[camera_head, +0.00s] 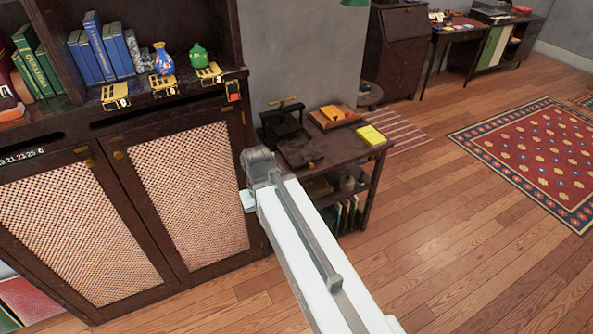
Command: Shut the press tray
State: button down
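The press (279,124) is a small dark frame with a brass handle on top, standing at the left back of a dark side table (352,162). Its dark flat tray (300,150) sticks out from the press toward the table's front edge. A small brass knob (312,165) shows at the tray's front. My white arm reaches up from the bottom right, and its grey end covers the table's left front corner. Only a small pale part of my gripper (248,201) shows there, below and left of the tray in the picture. Its fingers are hidden, and I see nothing held.
A wooden box with an orange item (333,116) and a yellow book (370,135) lie on the table, right of the press. A dark cabinet (187,188) with mesh doors stands close on the left. Open wooden floor (440,260) lies to the right.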

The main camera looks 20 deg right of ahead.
aim_at(298, 151)
jog(key=u, duration=0.2)
jog(key=i, duration=1)
